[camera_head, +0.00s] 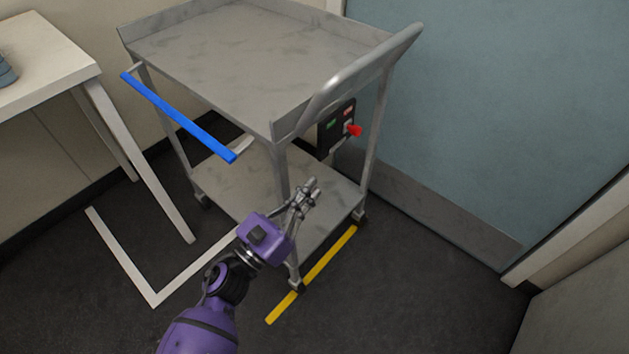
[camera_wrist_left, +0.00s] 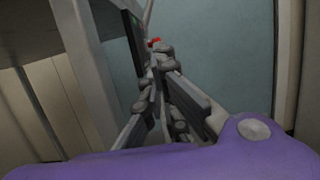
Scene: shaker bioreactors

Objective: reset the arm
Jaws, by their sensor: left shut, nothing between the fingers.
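My left gripper (camera_head: 311,185) is at the end of my purple arm, which reaches up from the bottom of the head view. It is shut and holds nothing. It appears in front of the near leg and lower shelf of a grey metal cart (camera_head: 220,50). In the left wrist view the fingers (camera_wrist_left: 160,60) are together and point toward a blue-green door. I cannot tell whether the gripper touches the cart. My right gripper is not in view.
A control box (camera_head: 337,128) with a red knob (camera_head: 353,131) sits beside the cart, before the blue-green door (camera_head: 480,110). A blue bar (camera_head: 180,118) runs along the cart's left side. A white table (camera_head: 45,62) stands left. Yellow tape (camera_head: 312,275) marks the floor; open floor lies right.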

